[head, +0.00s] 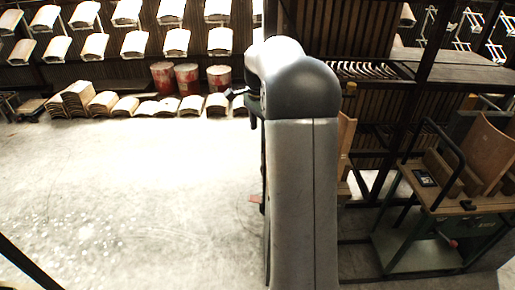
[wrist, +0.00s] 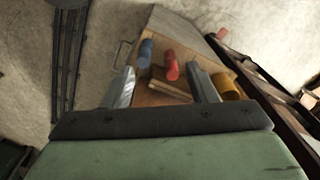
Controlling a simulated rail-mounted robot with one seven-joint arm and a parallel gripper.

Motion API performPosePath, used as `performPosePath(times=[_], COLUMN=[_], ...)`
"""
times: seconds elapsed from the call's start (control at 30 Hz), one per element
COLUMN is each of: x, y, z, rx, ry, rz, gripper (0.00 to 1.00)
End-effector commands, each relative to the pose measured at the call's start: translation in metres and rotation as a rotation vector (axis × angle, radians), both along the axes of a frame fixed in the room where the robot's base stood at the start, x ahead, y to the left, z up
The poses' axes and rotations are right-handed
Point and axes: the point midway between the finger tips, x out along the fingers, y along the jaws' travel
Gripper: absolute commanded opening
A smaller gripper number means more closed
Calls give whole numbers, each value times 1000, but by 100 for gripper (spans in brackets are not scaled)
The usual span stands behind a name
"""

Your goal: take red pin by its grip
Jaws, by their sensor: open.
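In the wrist view, the red pin (wrist: 171,66) stands on a wooden board (wrist: 160,32), between a blue pin (wrist: 145,54) and a yellow pin (wrist: 227,88). My gripper (wrist: 161,72) is open. Its two metal fingers appear on either side of the red pin, with the right finger closer to it. I cannot tell how far the fingertips are above the red pin. In the head view my arm hides the gripper and the pins.
A wooden bar (wrist: 170,90) lies on the board in front of the red pin. A dark rail (wrist: 250,70) runs along the right side. In the head view, a green workbench (head: 445,200) stands at the right and red drums (head: 187,79) at the back. The left floor is open.

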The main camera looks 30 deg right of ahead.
Motion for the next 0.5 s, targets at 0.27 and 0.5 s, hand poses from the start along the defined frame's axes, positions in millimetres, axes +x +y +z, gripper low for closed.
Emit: performPosePath(times=[0.27,0.5], x=[17,17], y=[-88,-91], z=[-8,-49], rx=[9,11], ry=[-2,1], rz=[-372,-390], gripper=[52,52])
